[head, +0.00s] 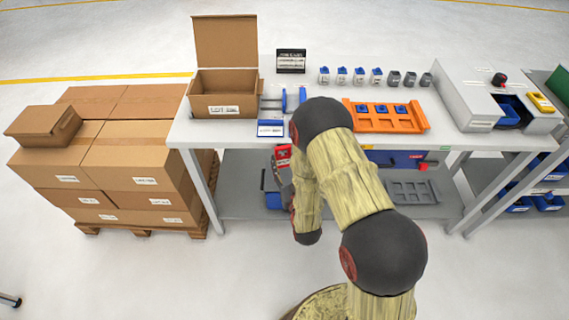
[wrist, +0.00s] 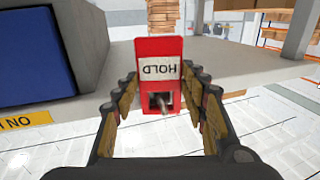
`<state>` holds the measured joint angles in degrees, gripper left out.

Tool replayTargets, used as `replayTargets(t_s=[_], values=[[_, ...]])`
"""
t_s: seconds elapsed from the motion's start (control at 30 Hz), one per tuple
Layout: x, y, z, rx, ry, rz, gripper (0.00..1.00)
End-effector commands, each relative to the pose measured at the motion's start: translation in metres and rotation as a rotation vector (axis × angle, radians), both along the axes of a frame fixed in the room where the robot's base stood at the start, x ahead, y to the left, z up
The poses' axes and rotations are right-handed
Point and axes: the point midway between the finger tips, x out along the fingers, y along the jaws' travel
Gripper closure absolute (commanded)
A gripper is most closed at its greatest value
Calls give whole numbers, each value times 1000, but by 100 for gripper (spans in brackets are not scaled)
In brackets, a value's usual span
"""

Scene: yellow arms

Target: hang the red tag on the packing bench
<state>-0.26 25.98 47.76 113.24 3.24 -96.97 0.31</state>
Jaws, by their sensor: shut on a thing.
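The red tag (wrist: 160,62) stands between my gripper's fingers in the wrist view, its white label reading HOLD upside down. A metallic peg-like piece shows at the dark opening in its lower part; I cannot tell whether it passes through. My gripper (wrist: 163,112) is shut on the tag, with a finger on each side. In the head view the tag (head: 283,154) shows just below the front edge of the packing bench (head: 235,133), left of my arm.
An open carton (head: 222,108), a blue-and-white holder (head: 271,128) and an orange rack (head: 388,120) are on the bench. Stacked cartons (head: 130,150) stand left. A grey tray (head: 412,192) lies on the lower shelf. A blue panel (wrist: 35,58) is close on the left in the wrist view.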

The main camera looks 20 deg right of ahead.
Motion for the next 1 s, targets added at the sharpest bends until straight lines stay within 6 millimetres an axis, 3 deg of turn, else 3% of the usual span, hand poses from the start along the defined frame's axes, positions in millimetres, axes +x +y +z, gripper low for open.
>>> replayTargets(t_s=[0.27, 0.3, 0.63, 1.0], values=[[0, 0, 0, 0, 0, 0, 82], [0, 0, 0, 0, -1, 0, 56], [0, 0, 0, 0, 0, 0, 37], [-3, 0, 0, 0, 1, 0, 36]])
